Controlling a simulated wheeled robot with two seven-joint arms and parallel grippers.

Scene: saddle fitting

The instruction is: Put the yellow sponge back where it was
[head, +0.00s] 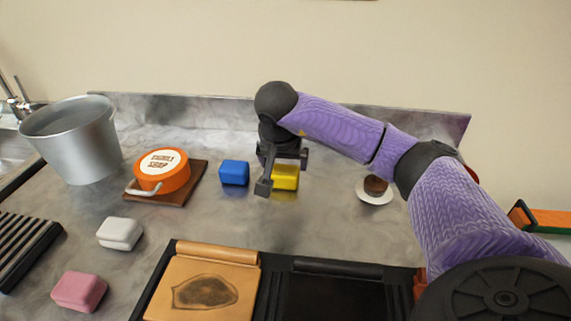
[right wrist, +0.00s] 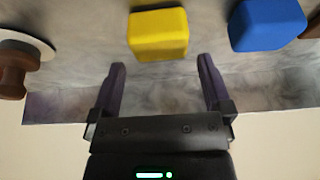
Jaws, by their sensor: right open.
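The yellow sponge (head: 286,177) rests on the grey counter, right of a blue sponge (head: 234,173). My right gripper (head: 283,172) is at the sponge in the head view, partly covering it. In the right wrist view the gripper (right wrist: 163,75) is open and empty. The yellow sponge (right wrist: 158,34) lies just beyond its fingertips, not between them. The blue sponge (right wrist: 267,24) shows there to the right. My left gripper is not in view.
A white sponge (head: 120,233) and a pink sponge (head: 79,291) lie at left. An orange soap tin (head: 162,177) sits on a brown board (head: 184,188). A metal bucket (head: 75,140) stands behind. A brown object on a white saucer (head: 372,198) is right. A tan leather piece (head: 204,262) lies in front.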

